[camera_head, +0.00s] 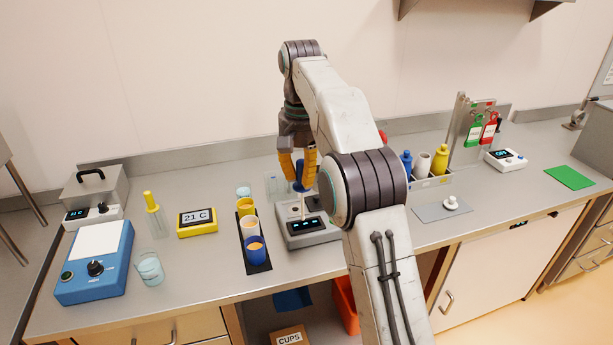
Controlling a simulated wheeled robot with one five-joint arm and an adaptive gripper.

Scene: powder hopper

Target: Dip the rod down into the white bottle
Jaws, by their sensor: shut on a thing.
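A white bottle (423,166) stands in a rack on the right, between a blue bottle (406,163) and a yellow bottle (441,160). My gripper is left of it and apart from it, with my arm between them in the picture.
The grey device (311,237) stands under the rod. Left of it, a dark strip (257,268) holds several cups. A grey mat (430,213) with a small white piece (450,203) lies before the rack (430,183). A green mat (569,178) lies far right.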

